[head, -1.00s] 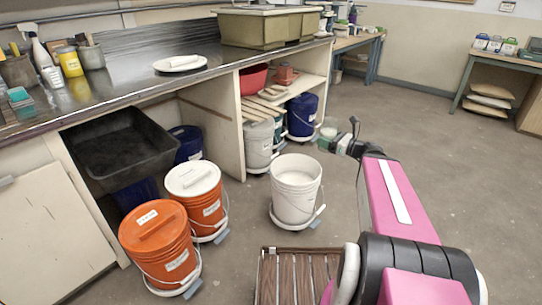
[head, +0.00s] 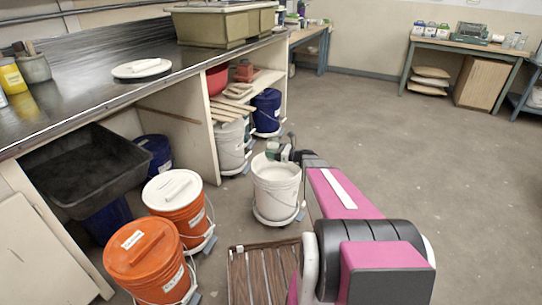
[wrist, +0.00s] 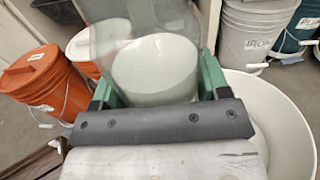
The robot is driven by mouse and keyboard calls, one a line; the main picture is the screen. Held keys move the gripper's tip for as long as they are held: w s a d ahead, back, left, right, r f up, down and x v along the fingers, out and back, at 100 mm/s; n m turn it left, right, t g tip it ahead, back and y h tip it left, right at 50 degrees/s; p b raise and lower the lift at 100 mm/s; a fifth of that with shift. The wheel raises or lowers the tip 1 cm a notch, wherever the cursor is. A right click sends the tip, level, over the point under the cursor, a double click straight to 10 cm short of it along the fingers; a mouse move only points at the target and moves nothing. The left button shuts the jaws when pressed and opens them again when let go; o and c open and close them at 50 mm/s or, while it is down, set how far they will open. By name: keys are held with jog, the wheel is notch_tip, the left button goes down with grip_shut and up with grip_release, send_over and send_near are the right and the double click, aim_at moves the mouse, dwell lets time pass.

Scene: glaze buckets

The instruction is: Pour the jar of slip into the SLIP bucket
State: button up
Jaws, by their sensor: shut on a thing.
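My gripper (wrist: 150,95) is shut on a clear jar (wrist: 145,25) that holds pale, whitish slip (wrist: 155,68). In the head view my gripper (head: 284,150) is over the far rim of an open white bucket (head: 276,192), and the jar is small there and hard to make out. The bucket stands on a wheeled base on the floor, and its label cannot be read. In the wrist view the white bucket (wrist: 290,115) lies below and to the right of the jar, partly hidden by my gripper. I see no stream of slip.
Orange buckets, one with an orange lid (head: 146,258) and one with a white lid (head: 174,190), stand at left. A grey bucket (wrist: 250,42) labelled IRON and a blue bucket (head: 267,110) stand by the shelf. A slatted wooden platform (head: 262,275) is in front. The floor at right is clear.

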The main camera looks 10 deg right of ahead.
jog(key=w+f, duration=0.1)
jog(key=f, duration=0.1)
jog(key=w+f, duration=0.1)
jog(key=f, duration=0.1)
jog(key=shift+w+a, duration=0.15)
jog(key=s+a+f+m, duration=0.1)
jog(key=m, duration=0.3)
jog(key=s+a+f+m, duration=0.1)
jog(key=s+f+m, duration=0.1)
jog(key=m, duration=0.2)
jog(key=s+a+f+m, duration=0.1)
jog(key=s+m, duration=0.1)
jog(key=m, duration=0.1)
jog(key=shift+f+m, duration=0.3)
jog(key=shift+m, duration=0.1)
jog(key=shift+f, duration=0.5)
jog(key=shift+f+m, duration=0.1)
jog(key=shift+m, duration=1.1)
jog(key=m, duration=0.2)
jog(key=shift+f+m, duration=0.4)
jog(key=shift+w+m, duration=0.1)
jog(key=shift+m, duration=0.3)
jog(key=shift+w+d+r+m, duration=0.15)
jog(key=shift+r+m, duration=0.2)
jog(key=shift+m, duration=0.25)
jog(key=shift+w+d+r+m, duration=0.1)
jog(key=shift+r+m, duration=0.2)
jog(key=shift+m, duration=0.3)
